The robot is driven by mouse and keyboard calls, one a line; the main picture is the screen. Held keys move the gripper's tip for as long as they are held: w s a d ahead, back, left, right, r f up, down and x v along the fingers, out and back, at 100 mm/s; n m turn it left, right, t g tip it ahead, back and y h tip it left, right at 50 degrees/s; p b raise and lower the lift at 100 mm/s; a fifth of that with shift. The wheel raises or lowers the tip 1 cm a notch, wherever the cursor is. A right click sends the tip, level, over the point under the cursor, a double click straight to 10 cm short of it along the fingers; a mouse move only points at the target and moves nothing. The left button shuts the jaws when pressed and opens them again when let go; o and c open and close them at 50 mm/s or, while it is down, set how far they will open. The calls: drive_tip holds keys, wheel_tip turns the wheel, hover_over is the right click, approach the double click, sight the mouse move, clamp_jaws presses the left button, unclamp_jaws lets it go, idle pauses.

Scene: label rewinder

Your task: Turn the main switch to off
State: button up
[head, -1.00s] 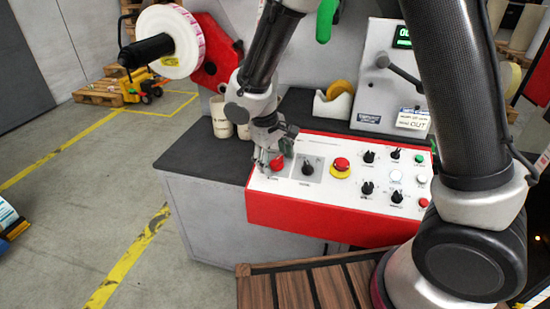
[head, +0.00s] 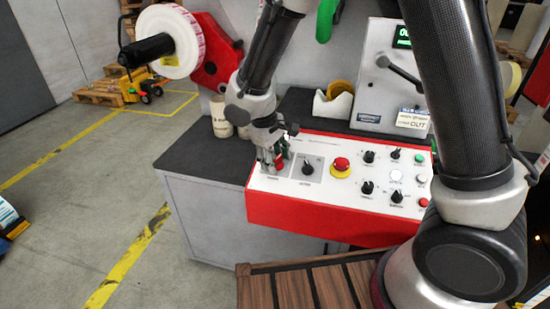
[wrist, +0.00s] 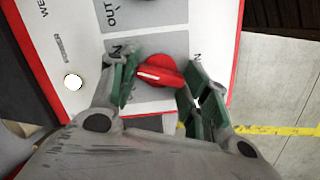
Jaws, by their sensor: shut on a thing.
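The main switch is a red rotary knob on a grey plate at the left end of the control panel. In the head view the red knob (head: 280,161) is partly covered by my gripper (head: 271,158). In the wrist view the knob (wrist: 160,71) sits between the green-padded fingers of my gripper (wrist: 158,75), its bar lying roughly across the picture and slightly tilted. My gripper is shut on the knob. The plate's lettering is partly hidden, so I cannot read the switch's position.
The white panel with red sides (head: 320,214) carries a black selector (head: 308,167), a red emergency stop (head: 342,164) and several small knobs and buttons to the right. Cups (head: 221,117) and a tape dispenser (head: 333,106) stand behind. Open floor lies to the left.

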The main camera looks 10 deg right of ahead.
drive_tip(key=n, duration=0.5)
drive_tip(key=shift+s+t, duration=0.1)
drive_tip(key=shift+t, duration=0.2)
drive_tip(key=n, duration=0.5)
drive_tip(key=shift+t, duration=0.3)
drive_tip(key=shift+n, duration=0.4)
drive_tip(key=o, duration=1)
drive_tip(key=v, duration=1.2)
drive_tip(key=shift+s+a+f, duration=0.1)
drive_tip(key=shift+a, duration=0.15)
